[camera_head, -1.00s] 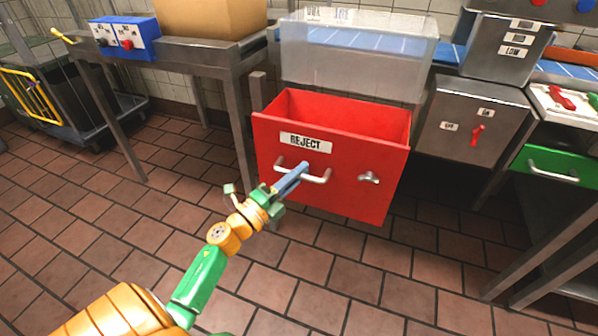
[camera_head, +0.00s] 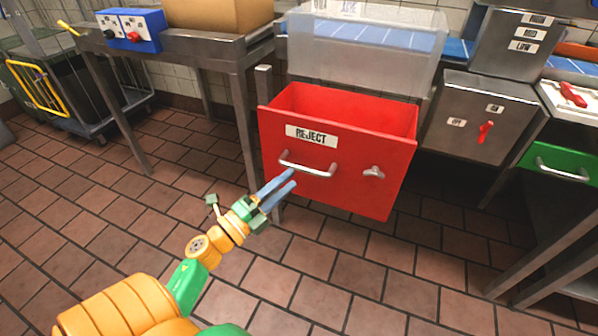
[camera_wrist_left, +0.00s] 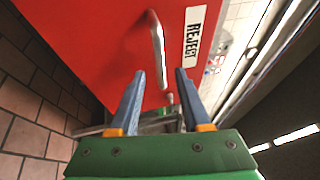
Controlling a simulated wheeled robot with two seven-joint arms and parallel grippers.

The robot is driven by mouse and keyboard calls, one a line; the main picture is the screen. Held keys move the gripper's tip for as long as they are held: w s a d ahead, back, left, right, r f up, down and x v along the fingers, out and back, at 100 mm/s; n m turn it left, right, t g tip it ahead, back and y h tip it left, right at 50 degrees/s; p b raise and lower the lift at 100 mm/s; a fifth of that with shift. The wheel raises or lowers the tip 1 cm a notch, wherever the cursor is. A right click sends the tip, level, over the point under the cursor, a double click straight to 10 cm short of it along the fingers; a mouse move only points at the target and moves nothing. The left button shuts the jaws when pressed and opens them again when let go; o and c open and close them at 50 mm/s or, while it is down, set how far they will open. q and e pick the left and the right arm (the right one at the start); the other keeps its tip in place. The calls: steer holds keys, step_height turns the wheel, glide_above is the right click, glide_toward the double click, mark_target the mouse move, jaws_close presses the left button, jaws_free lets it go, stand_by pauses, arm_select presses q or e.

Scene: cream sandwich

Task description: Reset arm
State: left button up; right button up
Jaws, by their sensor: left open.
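My left gripper (camera_head: 281,184) is open and empty, its two blue fingers apart, just in front of and a little below the handle of the red reject bin. In the left wrist view the fingers (camera_wrist_left: 158,82) point at the bin front, with the metal handle (camera_wrist_left: 158,50) beyond them. The red bin (camera_head: 340,160), labelled REJECT, is pulled open like a drawer, and its inside shows partly from above. The handle (camera_head: 307,168) is clear of the fingers in the head view. My right gripper is not in view.
A metal table (camera_head: 190,47) with a blue control box (camera_head: 131,30) and a cardboard box (camera_head: 215,14) stands at the left. A steel switch box (camera_head: 478,118) and a green drawer (camera_head: 560,165) are at the right. The tiled floor before the bin is open.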

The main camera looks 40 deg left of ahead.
arm_select(q)
steer(key=shift+s+a+f, duration=0.1)
steer(key=shift+s, duration=0.5)
